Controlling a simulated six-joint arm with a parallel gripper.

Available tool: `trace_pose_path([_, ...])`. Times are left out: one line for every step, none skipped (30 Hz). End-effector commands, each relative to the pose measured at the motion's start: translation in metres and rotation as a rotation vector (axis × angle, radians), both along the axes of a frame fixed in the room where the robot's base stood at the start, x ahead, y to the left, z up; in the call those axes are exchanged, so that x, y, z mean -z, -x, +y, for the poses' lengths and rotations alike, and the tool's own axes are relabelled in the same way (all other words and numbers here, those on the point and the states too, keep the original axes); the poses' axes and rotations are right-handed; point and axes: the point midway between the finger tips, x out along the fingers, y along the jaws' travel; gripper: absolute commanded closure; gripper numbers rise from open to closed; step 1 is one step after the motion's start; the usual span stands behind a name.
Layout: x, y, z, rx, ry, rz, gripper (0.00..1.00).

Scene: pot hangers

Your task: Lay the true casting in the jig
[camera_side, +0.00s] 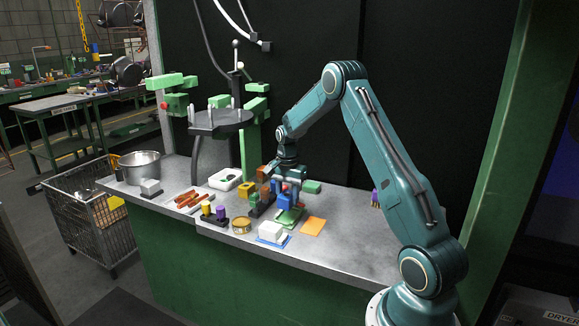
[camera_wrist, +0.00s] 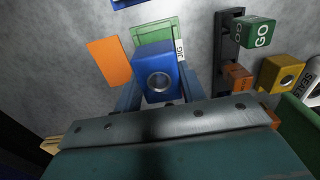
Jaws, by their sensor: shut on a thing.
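My gripper (camera_wrist: 160,88) is shut on a blue casting (camera_wrist: 156,68), a block with a round hole in its face. It also shows in the side view (camera_side: 285,202) under my wrist. The green jig (camera_wrist: 168,27), labelled JIG, lies flat just beyond the casting, which hides part of it. The jig (camera_side: 289,219) shows in the side view beside and below the casting; I cannot tell whether they touch. A yellow casting (camera_wrist: 283,72) with a hole lies to the right. A dark gauge (camera_wrist: 226,55) with a green GO block (camera_wrist: 258,32) and an orange block (camera_wrist: 238,76) stands between.
An orange sheet (camera_side: 313,227) lies right of the jig. A white block on a blue base (camera_side: 271,233), a brass ring (camera_side: 241,225) and a dark stand with yellow and purple pegs (camera_side: 214,215) sit near the front edge. A steel pot (camera_side: 140,167) stands far left.

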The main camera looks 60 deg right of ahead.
Motion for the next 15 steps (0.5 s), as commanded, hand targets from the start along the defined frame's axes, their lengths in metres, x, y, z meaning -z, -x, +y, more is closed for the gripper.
trace_pose_path([0.004,0.000,0.000,0.000,-0.001,0.001,0.90])
trace_pose_path([0.006,0.000,0.000,0.000,-0.001,0.001,0.90])
trace_pose_path([0.009,0.000,0.000,0.000,0.000,0.000,0.90])
trace_pose_path([0.011,0.000,0.000,0.000,0.000,0.000,0.90])
trace_pose_path([0.013,0.000,0.000,0.000,0.000,0.000,0.90])
trace_pose_path([0.015,0.000,0.000,0.000,0.000,0.000,0.90])
trace_pose_path([0.018,0.000,0.000,0.000,-0.001,0.001,0.90])
trace_pose_path([0.020,0.000,0.000,0.000,-0.001,0.001,0.90])
trace_pose_path([0.023,0.000,0.000,0.000,0.000,0.001,0.90])
trace_pose_path([0.025,0.000,0.000,0.000,0.000,0.000,0.90])
trace_pose_path([0.027,0.000,0.000,0.000,0.000,0.000,0.90])
trace_pose_path([0.029,0.000,0.000,0.000,0.000,0.000,0.90])
trace_pose_path([0.031,0.000,0.000,0.000,0.000,0.000,0.90])
trace_pose_path([0.033,0.000,0.000,0.000,0.000,0.000,0.90])
trace_pose_path([0.035,0.000,0.000,0.000,0.000,0.000,0.90])
